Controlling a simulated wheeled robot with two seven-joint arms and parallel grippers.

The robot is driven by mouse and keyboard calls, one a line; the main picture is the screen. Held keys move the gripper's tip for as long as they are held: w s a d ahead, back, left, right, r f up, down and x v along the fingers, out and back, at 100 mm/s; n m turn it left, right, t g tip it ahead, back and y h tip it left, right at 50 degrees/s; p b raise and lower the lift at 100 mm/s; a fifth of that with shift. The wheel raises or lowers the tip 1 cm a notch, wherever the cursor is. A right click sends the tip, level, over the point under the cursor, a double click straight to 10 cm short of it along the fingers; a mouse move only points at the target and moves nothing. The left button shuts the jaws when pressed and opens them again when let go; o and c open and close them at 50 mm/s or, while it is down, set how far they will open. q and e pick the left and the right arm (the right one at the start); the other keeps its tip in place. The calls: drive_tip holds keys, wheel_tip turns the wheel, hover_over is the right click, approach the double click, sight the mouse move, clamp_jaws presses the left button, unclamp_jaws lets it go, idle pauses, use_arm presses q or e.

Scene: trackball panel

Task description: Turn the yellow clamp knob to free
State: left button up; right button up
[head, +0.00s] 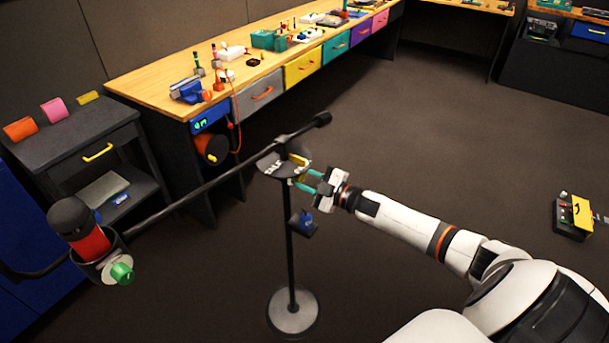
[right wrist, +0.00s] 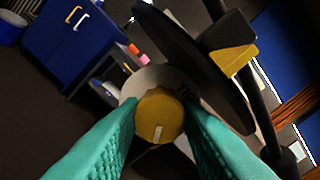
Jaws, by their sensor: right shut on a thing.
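The yellow clamp knob (right wrist: 160,114) faces the right wrist camera, with a short white line near its lower edge. In the head view the gripper reaches from the right to the dark plate (head: 268,166) on top of the black stand (head: 290,240); the knob itself is hard to make out there. My left gripper is not in view.
A long boom (head: 190,200) crosses the stand, with a red and black cylinder (head: 88,240) and a green knob (head: 122,273) at its left end. A yellow wedge (right wrist: 233,58) is close above the right finger. A wooden bench (head: 150,85) stands behind; floor on the right is mostly clear.

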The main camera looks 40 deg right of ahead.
drive_tip(key=m+p, duration=0.1)
drive_tip(key=m, duration=0.5)
drive_tip(key=shift+m, duration=0.4)
drive_tip(key=shift+f, duration=0.1)
idle(0.3)
drive_tip(key=o, duration=1)
drive_tip(key=shift+s+d, duration=0.1)
drive_tip(key=shift+s, duration=0.05)
drive_tip(key=v, duration=1.1)
drive_tip(key=shift+s+d+b, duration=0.1)
drive_tip(key=shift+s+b, duration=0.25)
